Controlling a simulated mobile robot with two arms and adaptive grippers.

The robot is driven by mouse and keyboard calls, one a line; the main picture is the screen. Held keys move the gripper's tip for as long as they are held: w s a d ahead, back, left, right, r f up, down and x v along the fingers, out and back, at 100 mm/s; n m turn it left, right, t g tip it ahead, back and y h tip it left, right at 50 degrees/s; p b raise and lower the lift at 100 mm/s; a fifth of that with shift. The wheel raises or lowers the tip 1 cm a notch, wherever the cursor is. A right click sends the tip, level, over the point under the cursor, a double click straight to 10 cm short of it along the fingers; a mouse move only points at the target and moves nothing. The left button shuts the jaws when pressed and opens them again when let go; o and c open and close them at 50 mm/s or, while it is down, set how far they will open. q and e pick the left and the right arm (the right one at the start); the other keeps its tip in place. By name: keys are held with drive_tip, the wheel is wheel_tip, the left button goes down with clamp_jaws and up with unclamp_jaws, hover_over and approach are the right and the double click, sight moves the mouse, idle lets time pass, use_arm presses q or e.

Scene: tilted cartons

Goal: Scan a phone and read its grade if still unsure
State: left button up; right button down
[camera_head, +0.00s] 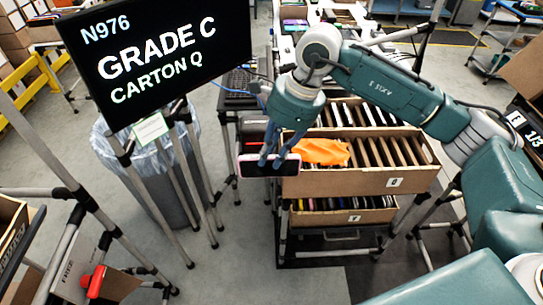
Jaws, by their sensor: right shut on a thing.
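My right gripper (280,148) is shut on a phone (286,168) with a dark face and a pink edge. It holds the phone in front of the left end of the upper carton. The display screen (160,55) at upper left reads "N976", "GRADE C", "CARTON Q". The upper carton (340,184) is tilted, holds a row of upright phones or dividers, and has a small label that looks like Q or O. A lower carton (320,219) sits below it, its label perhaps Y. My left gripper is not in view.
An orange cloth (322,151) lies over the left part of the upper carton. A lined bin (165,185) stands below the screen among metal posts. A keyboard (240,82) sits behind. A red object (94,281) is at lower left. Open floor lies at bottom centre.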

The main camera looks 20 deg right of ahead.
use_arm(q)
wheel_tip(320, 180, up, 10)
drive_tip(key=p, duration=0.8)
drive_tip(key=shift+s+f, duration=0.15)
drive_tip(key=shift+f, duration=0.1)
use_arm(e)
wheel_tip(320, 180, up, 18)
drive_tip(key=shift+r, duration=0.15)
idle(1.2)
